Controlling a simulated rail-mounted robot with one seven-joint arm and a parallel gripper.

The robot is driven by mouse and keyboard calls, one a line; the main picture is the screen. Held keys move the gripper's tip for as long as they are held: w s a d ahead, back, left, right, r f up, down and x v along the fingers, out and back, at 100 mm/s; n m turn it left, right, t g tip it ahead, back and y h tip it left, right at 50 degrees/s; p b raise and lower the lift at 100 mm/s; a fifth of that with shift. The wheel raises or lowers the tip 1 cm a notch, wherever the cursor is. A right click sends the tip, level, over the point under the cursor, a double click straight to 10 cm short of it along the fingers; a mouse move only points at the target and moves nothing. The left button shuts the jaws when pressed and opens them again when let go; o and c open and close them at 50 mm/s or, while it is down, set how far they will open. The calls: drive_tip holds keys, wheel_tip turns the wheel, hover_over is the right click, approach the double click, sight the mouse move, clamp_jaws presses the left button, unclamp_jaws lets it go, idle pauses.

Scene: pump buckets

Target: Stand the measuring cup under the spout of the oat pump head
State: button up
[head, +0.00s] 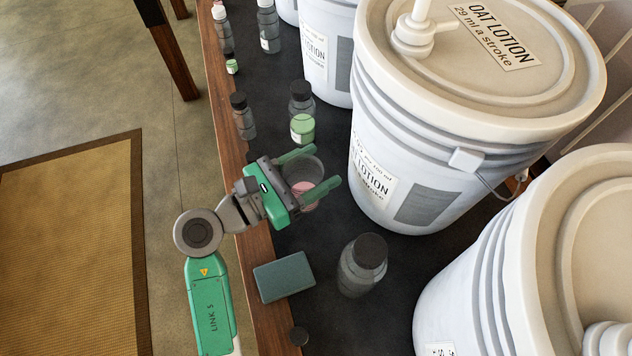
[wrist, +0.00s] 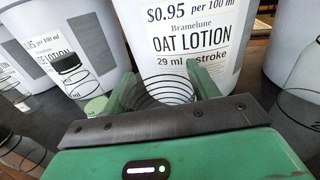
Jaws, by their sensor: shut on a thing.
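The clear measuring cup (head: 303,168) sits between the two green fingers of my gripper (head: 325,166), which is shut on it. A pinkish patch shows low in or behind the cup. Its dark ring markings (wrist: 166,90) show between the fingertips (wrist: 163,78) in the wrist view. The white oat lotion bucket (head: 365,150) stands just beyond the fingertips, and its label (wrist: 192,35) fills the wrist view's middle. The cream oat pump head (head: 413,38) stands on the lid, well above the cup. The pump's top is cut off by the frame edge; I cannot make out where its spout ends.
A dark-capped bottle (head: 362,265) and a teal box (head: 283,276) stand near the cup. A green-lidded jar (head: 303,128) and several bottles stand along the counter beyond it. Another bucket (head: 480,270) stands at the lower right. The wooden counter edge (head: 250,270) lies under my arm.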

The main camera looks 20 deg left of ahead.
sight(318, 179)
drive_tip(key=shift+w+d, duration=0.1)
drive_tip(key=shift+d, duration=0.2)
wheel_tip(318, 179, down, 4)
drive_tip(key=b, duration=0.2)
drive_tip(key=shift+r+b, duration=0.1)
drive_tip(key=shift+b, duration=0.25)
drive_tip(key=shift+r, duration=0.1)
drive_tip(key=o, duration=1.1)
drive_tip(key=shift+c, duration=0.2)
drive_tip(key=shift+s+a+r+p, duration=0.15)
drive_tip(key=shift+s+a+p, duration=0.1)
drive_tip(key=shift+s+p, duration=0.05)
drive_tip(key=p+v, duration=0.3)
drive_tip(key=v, duration=0.8)
drive_tip(key=shift+s, duration=0.2)
